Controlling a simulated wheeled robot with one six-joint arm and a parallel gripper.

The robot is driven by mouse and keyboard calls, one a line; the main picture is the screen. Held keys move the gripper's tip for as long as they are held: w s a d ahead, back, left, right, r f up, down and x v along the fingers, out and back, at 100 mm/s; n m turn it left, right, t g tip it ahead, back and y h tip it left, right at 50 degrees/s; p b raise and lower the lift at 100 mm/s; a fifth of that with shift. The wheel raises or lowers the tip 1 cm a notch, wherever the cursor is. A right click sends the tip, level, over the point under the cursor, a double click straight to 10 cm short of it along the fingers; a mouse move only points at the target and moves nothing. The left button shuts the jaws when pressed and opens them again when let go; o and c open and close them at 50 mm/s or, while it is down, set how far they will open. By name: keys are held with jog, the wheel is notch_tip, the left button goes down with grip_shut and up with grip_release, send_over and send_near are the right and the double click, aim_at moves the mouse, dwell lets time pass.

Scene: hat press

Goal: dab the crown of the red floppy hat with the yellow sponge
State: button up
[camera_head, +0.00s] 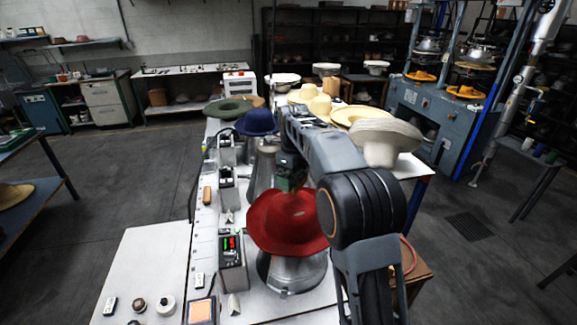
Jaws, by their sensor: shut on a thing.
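The red floppy hat (284,230) sits on a metal hat block (292,273) at the front middle of the white bench. Its crown faces up and shows a small pale patch. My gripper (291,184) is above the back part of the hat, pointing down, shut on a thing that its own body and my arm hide. I take this thing to be the yellow sponge, whose colour I cannot make out there. I cannot tell whether it touches the crown.
A blue hat (257,122) and a green hat (228,108) stand behind. A pale hat (387,140) is right of my arm. A control box (232,252) stands close left of the red hat. A dark tray with an orange pad (202,311) lies at the front.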

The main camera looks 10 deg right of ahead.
aim_at(292, 200)
jog(key=shift+w+f+b, duration=0.3)
jog(key=shift+f+b, duration=0.05)
jog(key=shift+f, duration=0.05)
jog(key=shift+s+f+b, duration=0.1)
jog(key=shift+f+b, duration=0.7)
jog(key=shift+a+f+b, duration=0.15)
jog(key=shift+f+b, duration=0.65)
jog(key=shift+f, duration=0.95)
jog(key=shift+f, duration=0.65)
dwell(0.4)
jog(key=shift+r, duration=0.1)
notch_tip(292, 200, up, 5)
jog(key=p, duration=0.4)
jog(key=shift+r, duration=1)
jog(key=shift+f, duration=0.2)
